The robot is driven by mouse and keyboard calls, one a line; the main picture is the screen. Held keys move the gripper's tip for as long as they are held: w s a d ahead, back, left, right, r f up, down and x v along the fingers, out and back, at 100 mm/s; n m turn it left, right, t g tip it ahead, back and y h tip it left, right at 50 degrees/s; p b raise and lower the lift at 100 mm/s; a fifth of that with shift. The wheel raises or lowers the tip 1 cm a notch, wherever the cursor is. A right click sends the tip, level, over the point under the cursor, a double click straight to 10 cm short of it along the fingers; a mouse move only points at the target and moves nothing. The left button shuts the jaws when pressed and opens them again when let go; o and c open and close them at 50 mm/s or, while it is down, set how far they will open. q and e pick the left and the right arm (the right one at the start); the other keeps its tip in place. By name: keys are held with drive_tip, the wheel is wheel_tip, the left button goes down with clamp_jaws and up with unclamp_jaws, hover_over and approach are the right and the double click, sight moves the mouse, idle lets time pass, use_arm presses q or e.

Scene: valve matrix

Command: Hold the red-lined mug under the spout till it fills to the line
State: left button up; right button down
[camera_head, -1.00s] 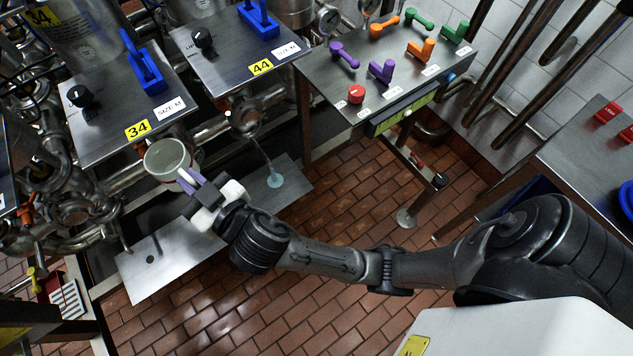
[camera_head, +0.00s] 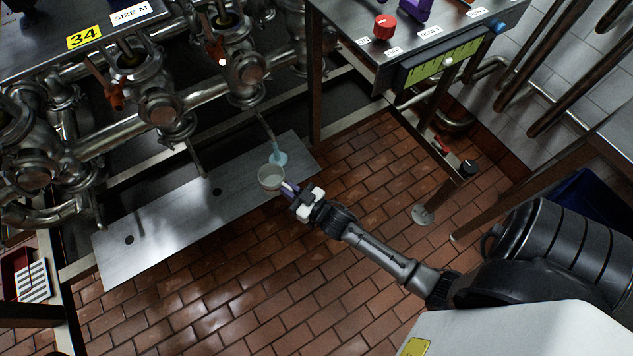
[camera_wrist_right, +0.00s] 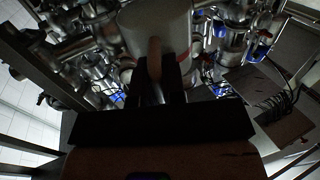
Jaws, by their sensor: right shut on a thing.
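My right gripper (camera_head: 292,190) is shut on a whitish mug (camera_head: 271,178) near the right end of the metal drip plate. The mug is upright with its open top toward the head camera. In the right wrist view the mug (camera_wrist_right: 158,28) fills the top middle, with part of a red line at its right edge, and the gripper (camera_wrist_right: 163,75) is around its handle. A thin spout (camera_head: 266,130) above the plate lets out a pale blue stream (camera_head: 277,155), just beyond the mug. The stream appears to land beside the rim, not clearly inside. My left gripper is not in view.
The metal plate (camera_head: 170,225) has dark drain holes. Pipes and valves (camera_head: 160,105) crowd behind it. A panel with a red knob (camera_head: 385,27) and a green gauge (camera_head: 440,62) stands at upper right. Open tiled floor (camera_head: 240,300) lies in front.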

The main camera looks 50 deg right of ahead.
drive_tip(key=s+d+f+b, duration=0.2)
drive_tip(key=s+d+f, duration=0.3)
drive_tip(key=f, duration=0.3)
drive_tip(key=shift+h, duration=0.3)
drive_tip(key=w+d+b, duration=0.1)
drive_tip(key=w, duration=0.2)
drive_tip(key=w+d+b, duration=0.2)
drive_tip(key=w, duration=0.2)
drive_tip(key=w+d+b, duration=0.1)
drive_tip(key=w+b, duration=0.1)
drive_tip(key=w, duration=0.1)
drive_tip(key=shift+w+d+f, duration=0.25)
drive_tip(key=shift+w, duration=0.1)
drive_tip(key=shift+w+d+f+b, duration=0.1)
drive_tip(key=shift+w+d+b, duration=0.15)
drive_tip(key=shift+w, duration=0.5)
drive_tip(key=shift+w+d+r+b, duration=0.1)
drive_tip(key=shift+w+d+b, duration=0.15)
drive_tip(key=shift+w, duration=0.45)
drive_tip(key=shift+w+d+f+b, duration=0.1)
drive_tip(key=shift+w+d+b, duration=0.15)
drive_tip(key=shift+w, duration=0.5)
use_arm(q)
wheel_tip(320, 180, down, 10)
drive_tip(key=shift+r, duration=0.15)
use_arm(e)
drive_tip(key=shift+w, duration=0.1)
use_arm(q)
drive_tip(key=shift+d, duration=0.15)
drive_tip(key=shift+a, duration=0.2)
